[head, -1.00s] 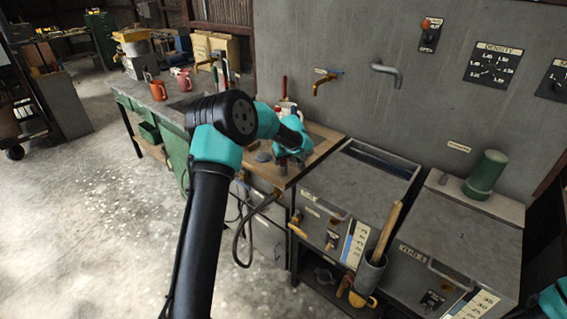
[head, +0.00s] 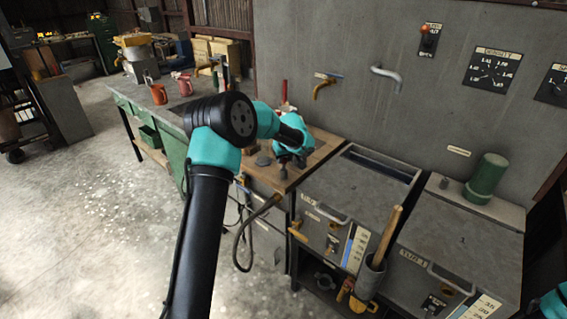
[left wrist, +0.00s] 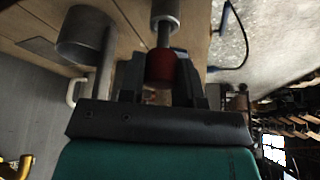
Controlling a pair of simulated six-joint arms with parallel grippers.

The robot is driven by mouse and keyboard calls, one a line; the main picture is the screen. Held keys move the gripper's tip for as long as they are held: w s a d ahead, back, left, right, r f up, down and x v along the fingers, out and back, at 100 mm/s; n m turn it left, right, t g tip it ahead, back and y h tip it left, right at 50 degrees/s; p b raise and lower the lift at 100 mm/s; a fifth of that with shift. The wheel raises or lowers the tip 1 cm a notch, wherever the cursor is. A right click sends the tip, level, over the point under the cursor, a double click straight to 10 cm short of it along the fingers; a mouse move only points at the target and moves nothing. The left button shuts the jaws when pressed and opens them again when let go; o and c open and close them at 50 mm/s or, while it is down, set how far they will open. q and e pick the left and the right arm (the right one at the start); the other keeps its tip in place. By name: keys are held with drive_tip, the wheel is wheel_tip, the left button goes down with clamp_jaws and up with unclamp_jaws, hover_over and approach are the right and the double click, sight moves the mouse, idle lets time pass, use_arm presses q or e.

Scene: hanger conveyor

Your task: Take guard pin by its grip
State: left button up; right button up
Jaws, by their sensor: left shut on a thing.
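The guard pin shows in the left wrist view as a dark red grip (left wrist: 160,66) with a grey shaft running up into a grey metal cylinder (left wrist: 163,12). My left gripper (left wrist: 159,75) has its two dark fingers on either side of the red grip and is shut on it. In the head view my left gripper (head: 284,168) is low over the wooden bench top, and its arm hides the pin there. Only a piece of my right arm shows at the lower right edge; its gripper is out of view.
A larger grey cylinder (left wrist: 86,34) stands close beside the pin in the wrist view. In the head view, grey tanks (head: 352,190) stand right of the bench, with a wooden handle (head: 388,235) in a cup in front. Brass tap (head: 322,88) and grey spout (head: 388,74) project from the wall.

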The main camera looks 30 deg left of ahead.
use_arm(q)
wheel_tip(320, 180, up, 8)
drive_tip(key=shift+f, duration=0.15)
